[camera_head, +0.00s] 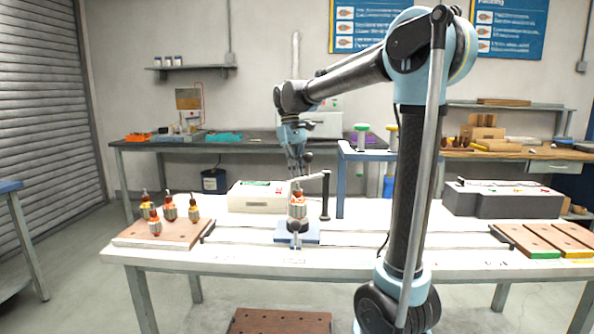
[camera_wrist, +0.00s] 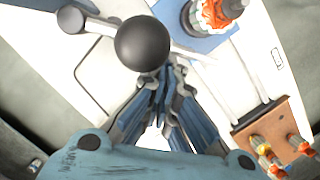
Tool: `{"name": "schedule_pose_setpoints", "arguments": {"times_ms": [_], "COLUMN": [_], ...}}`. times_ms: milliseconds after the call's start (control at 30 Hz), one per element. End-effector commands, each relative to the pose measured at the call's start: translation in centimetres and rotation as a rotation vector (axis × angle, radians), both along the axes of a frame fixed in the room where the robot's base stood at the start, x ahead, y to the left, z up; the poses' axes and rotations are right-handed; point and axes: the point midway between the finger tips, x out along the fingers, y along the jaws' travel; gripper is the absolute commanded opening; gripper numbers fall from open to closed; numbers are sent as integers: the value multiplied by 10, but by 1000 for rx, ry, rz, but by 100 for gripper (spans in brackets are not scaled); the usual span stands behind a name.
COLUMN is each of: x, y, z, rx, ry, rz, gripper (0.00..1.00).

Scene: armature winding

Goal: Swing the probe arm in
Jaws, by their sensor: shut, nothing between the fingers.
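The probe arm (camera_head: 308,178) is a light bar reaching left from the top of a dark post (camera_head: 325,197), over the armature (camera_head: 297,206) on its blue stand (camera_head: 298,237). In the wrist view the bar (camera_wrist: 190,52) passes beneath a large black ball knob (camera_wrist: 142,41), and the copper-and-orange armature (camera_wrist: 211,14) stands beyond it. My gripper (camera_head: 298,176) points down above the bar, beside the knob (camera_head: 308,157). Its fingertips (camera_wrist: 165,78) are shut and empty, close to the knob; whether they touch it I cannot tell.
A wooden board (camera_head: 150,234) with several armatures lies at the left of the white table (camera_head: 260,254). A pale box (camera_head: 257,197) stands behind the stand. A dark grey case (camera_head: 502,200) and slotted wooden trays (camera_head: 545,240) are at the right.

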Motion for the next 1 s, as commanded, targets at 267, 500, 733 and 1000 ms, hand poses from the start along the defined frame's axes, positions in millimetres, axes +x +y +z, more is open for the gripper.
{"name": "schedule_pose_setpoints", "arguments": {"times_ms": [267, 500, 733, 1000], "x": [-21, -31, -34, -35], "y": [-8, -13, -16, -16], "z": [0, 0, 0, 0], "rx": [0, 1, 0, 0], "ry": [0, 0, 0, 0], "rz": [207, 239, 237, 236], "gripper": [0, 0, 0, 0]}}
